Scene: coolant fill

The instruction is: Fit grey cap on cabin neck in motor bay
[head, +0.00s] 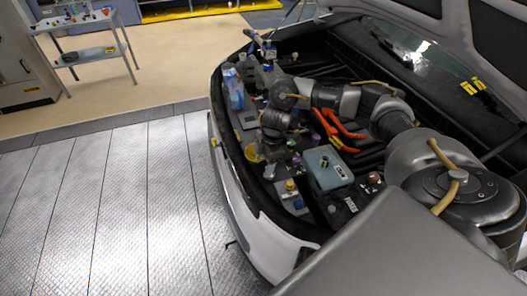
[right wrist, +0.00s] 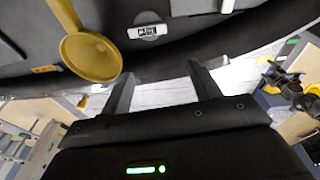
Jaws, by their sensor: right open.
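The open motor bay (head: 320,75) of the white car fills the middle of the head view. My right arm reaches over it from the right, and my right gripper (head: 268,150) hangs near the bay's front edge. In the right wrist view the right gripper (right wrist: 163,90) is open, with nothing between its two fingers. I cannot make out the grey cap or tell which neck is the cabin neck. Several necks and caps, among them a yellow cap (head: 290,185) and a purple cap (head: 297,160), sit near the gripper. My left gripper is not in view.
A yellow round piece (head: 253,152) with a strap (right wrist: 65,15) lies beside the right gripper. A grey-blue box (head: 328,170) and orange cables (head: 347,130) stand in the bay. Bottles (head: 233,90) line its far left corner. A shelf cart (head: 85,45) stands on open floor.

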